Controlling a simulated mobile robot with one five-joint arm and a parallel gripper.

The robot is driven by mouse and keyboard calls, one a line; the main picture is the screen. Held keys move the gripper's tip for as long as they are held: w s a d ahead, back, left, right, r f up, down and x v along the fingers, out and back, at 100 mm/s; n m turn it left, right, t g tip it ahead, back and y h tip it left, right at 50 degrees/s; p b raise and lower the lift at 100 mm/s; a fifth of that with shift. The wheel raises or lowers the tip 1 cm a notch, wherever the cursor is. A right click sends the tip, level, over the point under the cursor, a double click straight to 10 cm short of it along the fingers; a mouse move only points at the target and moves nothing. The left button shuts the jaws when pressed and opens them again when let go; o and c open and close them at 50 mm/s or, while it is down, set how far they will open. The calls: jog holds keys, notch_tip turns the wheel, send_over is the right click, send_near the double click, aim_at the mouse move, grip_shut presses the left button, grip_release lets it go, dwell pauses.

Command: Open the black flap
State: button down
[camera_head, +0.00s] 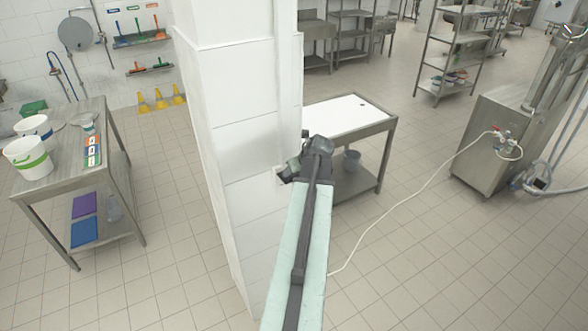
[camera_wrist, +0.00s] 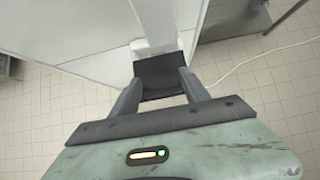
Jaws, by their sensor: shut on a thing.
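The black flap (camera_wrist: 160,72) is a dark, flat piece in the wrist view, at a small white fitting (camera_wrist: 152,48) low on the white pillar. My gripper (camera_wrist: 160,84) reaches it from the near side, with one finger at each side edge of the flap, and is shut on it. The flap itself is hard to make out there. Its exact angle and its hinge cannot be told.
The white pillar (camera_head: 236,110) stands directly left of my arm. A steel table with a white top (camera_head: 345,115) is behind and right of my gripper. A white hose (camera_head: 405,190) runs across the tiled floor to a steel cabinet (camera_head: 490,145). A table (camera_head: 75,140) with buckets stands left.

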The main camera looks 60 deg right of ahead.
jog(key=shift+a, duration=0.1)
jog(key=c, duration=0.5)
grip_release()
jog(key=shift+f, duration=0.1)
